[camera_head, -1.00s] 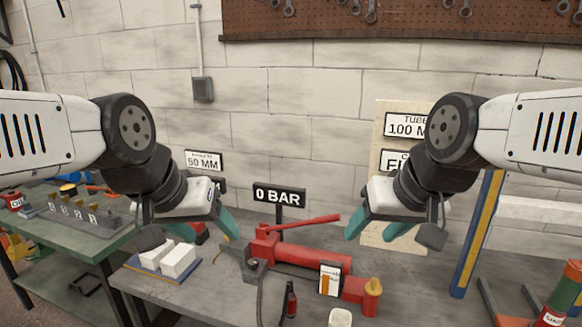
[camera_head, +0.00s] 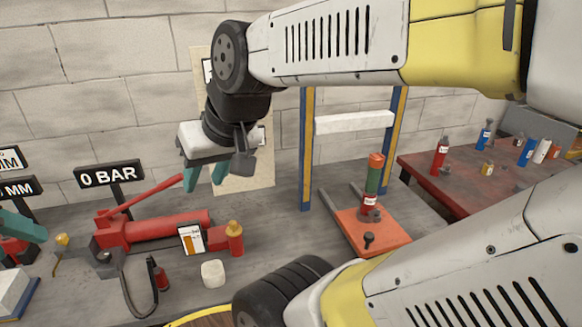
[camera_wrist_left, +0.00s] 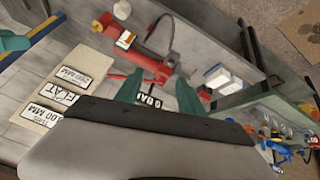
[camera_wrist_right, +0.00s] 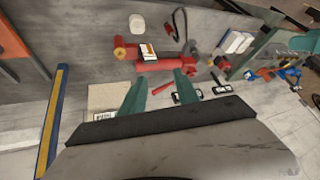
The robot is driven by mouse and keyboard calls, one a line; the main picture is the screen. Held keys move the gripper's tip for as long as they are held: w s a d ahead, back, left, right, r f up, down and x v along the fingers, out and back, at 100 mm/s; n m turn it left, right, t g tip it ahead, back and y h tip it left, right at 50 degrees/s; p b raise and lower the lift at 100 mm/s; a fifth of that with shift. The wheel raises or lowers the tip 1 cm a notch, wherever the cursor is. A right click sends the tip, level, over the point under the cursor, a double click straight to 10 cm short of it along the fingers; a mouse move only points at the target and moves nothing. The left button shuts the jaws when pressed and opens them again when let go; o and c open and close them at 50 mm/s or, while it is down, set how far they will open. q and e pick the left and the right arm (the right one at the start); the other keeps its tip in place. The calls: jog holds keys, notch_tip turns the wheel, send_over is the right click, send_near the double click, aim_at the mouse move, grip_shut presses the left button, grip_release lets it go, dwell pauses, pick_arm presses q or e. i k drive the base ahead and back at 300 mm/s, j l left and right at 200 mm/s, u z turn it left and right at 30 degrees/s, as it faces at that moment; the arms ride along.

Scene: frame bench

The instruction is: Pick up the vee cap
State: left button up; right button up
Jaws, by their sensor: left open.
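I cannot make out for certain which thing is the vee cap. A small dark knob-like piece (camera_head: 369,241) sits on the orange plate (camera_head: 350,228), in front of a green and red cylinder (camera_head: 373,178). My right gripper (camera_head: 205,178) is open and empty, in the air above the bench behind the red pump, left of the orange plate. Its spread teal fingers also show in the right wrist view (camera_wrist_right: 160,92). My left gripper (camera_wrist_left: 159,94) is open and empty in the left wrist view. Only a teal finger of it shows at the head view's left edge.
A red hand pump (camera_head: 150,228) with a hose, a cream block (camera_head: 213,273) and a "0 BAR" sign (camera_head: 108,175) stand on the grey bench. Blue and yellow posts (camera_head: 306,150) rise around the orange plate. A red table (camera_head: 465,180) with several bottles is at right.

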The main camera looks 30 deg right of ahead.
aim_at(376, 160)
jog(key=z, duration=2.7)
jog(key=k+j+u, duration=0.1)
jog(key=u, duration=0.5)
jog(key=i+l+u, duration=0.65)
jog(key=u, duration=0.2)
